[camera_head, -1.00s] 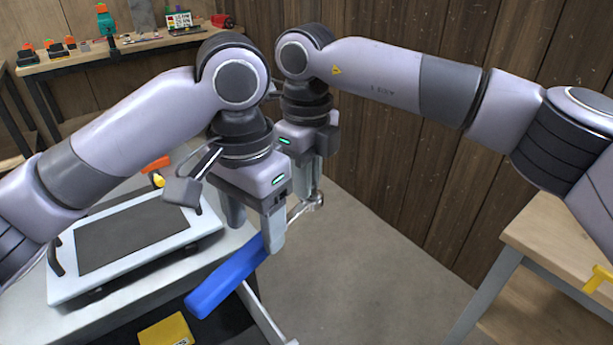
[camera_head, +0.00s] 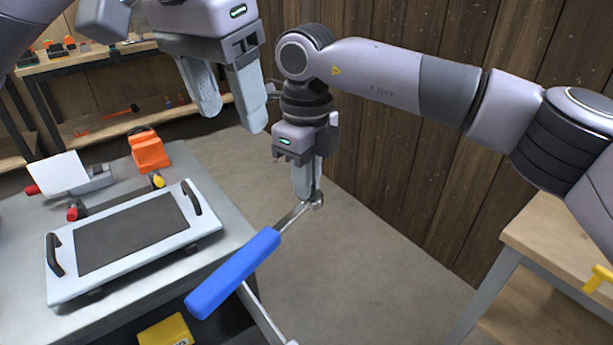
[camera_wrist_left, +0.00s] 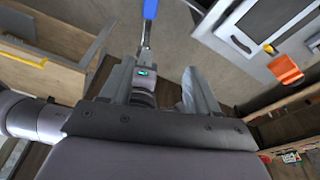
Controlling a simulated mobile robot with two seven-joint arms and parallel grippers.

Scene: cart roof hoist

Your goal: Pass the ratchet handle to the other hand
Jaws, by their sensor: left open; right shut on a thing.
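The ratchet handle (camera_head: 236,270) has a long blue grip and a metal shaft ending in a ratchet head. My right gripper (camera_head: 308,192) is shut on its metal head end, and the blue grip points down and to the left in the head view. My left gripper (camera_head: 232,112) is open and empty, raised above and to the left of the right gripper, apart from the handle. In the left wrist view, the blue grip (camera_wrist_left: 150,9) shows at the top edge, beyond the open left fingers (camera_wrist_left: 160,80).
A grey cart top carries a white-framed panel (camera_head: 60,296) with black handles and an orange block (camera_head: 150,150). A yellow box (camera_head: 166,331) lies below. A wooden bench (camera_head: 548,232) stands at right, a workbench (camera_head: 100,62) at back left. A wooden wall (camera_head: 440,190) stands behind my right arm.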

